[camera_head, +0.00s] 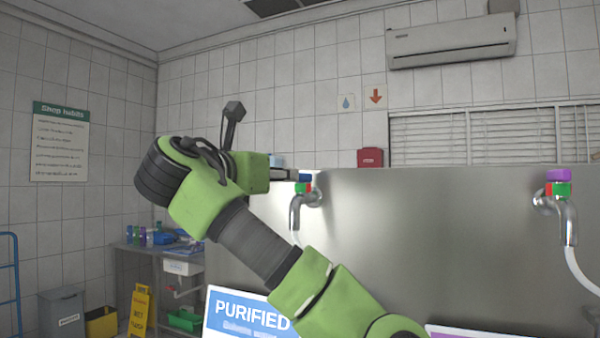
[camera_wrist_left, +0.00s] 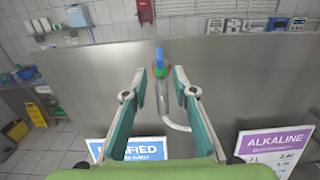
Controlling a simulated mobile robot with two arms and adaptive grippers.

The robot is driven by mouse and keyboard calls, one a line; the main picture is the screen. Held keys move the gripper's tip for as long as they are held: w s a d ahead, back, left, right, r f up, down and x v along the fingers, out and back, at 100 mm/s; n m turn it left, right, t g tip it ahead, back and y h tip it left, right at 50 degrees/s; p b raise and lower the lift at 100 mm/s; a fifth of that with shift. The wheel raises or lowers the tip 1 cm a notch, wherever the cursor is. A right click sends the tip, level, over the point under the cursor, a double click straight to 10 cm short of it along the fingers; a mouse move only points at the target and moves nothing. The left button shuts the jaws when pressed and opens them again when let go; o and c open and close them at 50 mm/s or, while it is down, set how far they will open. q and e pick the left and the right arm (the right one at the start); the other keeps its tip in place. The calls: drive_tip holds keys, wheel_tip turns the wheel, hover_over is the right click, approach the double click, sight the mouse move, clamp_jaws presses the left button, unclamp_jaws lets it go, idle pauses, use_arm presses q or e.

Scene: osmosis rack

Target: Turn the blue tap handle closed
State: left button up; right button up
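The blue tap handle (camera_head: 304,178) tops a chrome tap (camera_head: 304,212) on the steel panel, above a green and red collar. In the left wrist view the blue handle (camera_wrist_left: 160,58) stands upright in the picture, above and between my fingertips. My left gripper (camera_wrist_left: 157,76) is open, its two teal fingers spread on either side of the tap, with a gap on both sides. In the head view, my left gripper (camera_head: 286,174) reaches the handle from the left, and its fingers are mostly hidden behind my green arm. My right gripper is not in view.
A second tap with a purple handle (camera_head: 558,175) is on the panel (camera_head: 430,225) at right. An ALKALINE sign (camera_wrist_left: 274,150) is lower right. The panel between the taps is clear.

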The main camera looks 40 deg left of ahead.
sight(300, 176)
use_arm(q)
drive_tip(key=p+x, duration=0.3)
drive_tip(key=x, duration=0.6)
drive_tip(key=shift+w+f+p, duration=0.1)
drive_tip(key=shift+w+p, duration=0.05)
drive_tip(key=shift+p, duration=0.2)
drive_tip(key=shift+w+a, duration=0.1)
drive_tip(key=shift+w, duration=0.05)
drive_tip(key=shift+w+f, duration=0.1)
clamp_jaws()
